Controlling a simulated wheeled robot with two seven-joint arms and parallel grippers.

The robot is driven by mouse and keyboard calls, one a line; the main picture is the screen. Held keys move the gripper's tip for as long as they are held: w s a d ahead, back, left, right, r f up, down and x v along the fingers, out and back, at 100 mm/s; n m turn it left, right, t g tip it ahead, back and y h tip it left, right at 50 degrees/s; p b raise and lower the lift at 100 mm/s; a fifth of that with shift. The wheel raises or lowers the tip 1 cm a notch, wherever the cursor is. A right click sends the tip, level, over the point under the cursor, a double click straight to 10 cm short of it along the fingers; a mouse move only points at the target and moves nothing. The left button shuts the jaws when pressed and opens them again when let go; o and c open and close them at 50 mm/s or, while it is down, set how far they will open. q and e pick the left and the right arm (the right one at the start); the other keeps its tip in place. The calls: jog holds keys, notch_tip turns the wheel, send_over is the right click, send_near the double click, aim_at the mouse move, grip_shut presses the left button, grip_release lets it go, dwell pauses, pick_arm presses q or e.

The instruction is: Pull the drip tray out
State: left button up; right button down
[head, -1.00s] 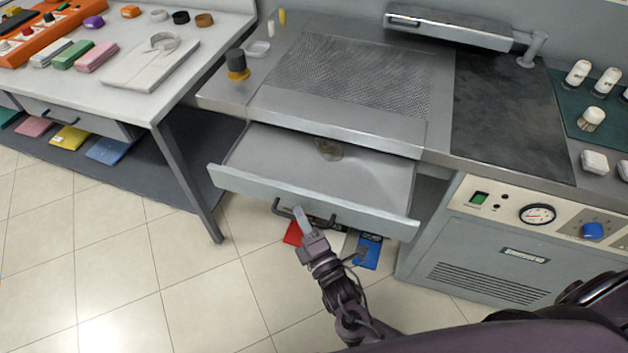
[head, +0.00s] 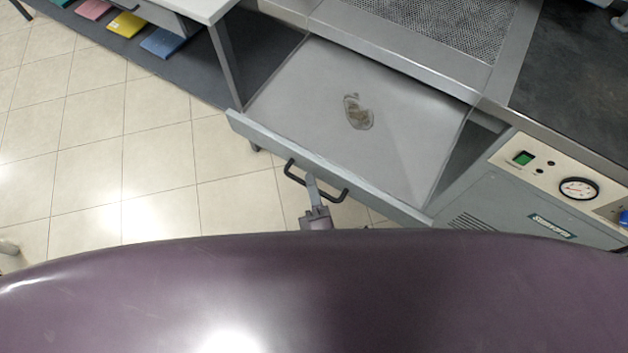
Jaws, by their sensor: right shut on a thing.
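The drip tray (head: 290,95) is a shallow grey metal drawer, pulled well out from under the perforated work surface. A brownish wet stain (head: 358,112) lies on its floor. Its front panel (head: 390,202) carries a black bar handle (head: 335,196). My right gripper (head: 311,180) is shut on the handle near its middle, in front of the panel. Part of its arm is hidden behind my purple body. My left gripper is not in view.
The perforated metal surface (head: 440,25) is above the tray. A cabinet with a gauge (head: 579,189) and a green switch (head: 523,158) stands to the right. A table leg (head: 227,65) stands close to the tray's left side. Tiled floor (head: 150,150) is open at left.

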jog(key=c, duration=1.5)
grip_release()
jog(key=b+v, duration=0.1)
jog(key=v, duration=0.7)
jog(key=shift+w+f, duration=0.1)
jog(key=d+f+m+g+h, duration=0.1)
jog(key=d+f+m+g, duration=0.4)
jog(key=f, duration=0.8)
jog(key=d+f+m+g+h, duration=0.3)
jog(key=d+f, duration=0.4)
jog(key=f, duration=0.6)
jog(key=s+d+f+m+g, duration=0.4)
jog(key=s+f+m+g, duration=0.1)
jog(key=s, duration=0.3)
jog(key=s+d+f+m+g, duration=0.4)
jog(key=s+f+m+g, duration=0.1)
jog(key=s+f, duration=0.3)
jog(key=shift+s+d+m, duration=0.2)
jog(key=shift+s+m, duration=0.5)
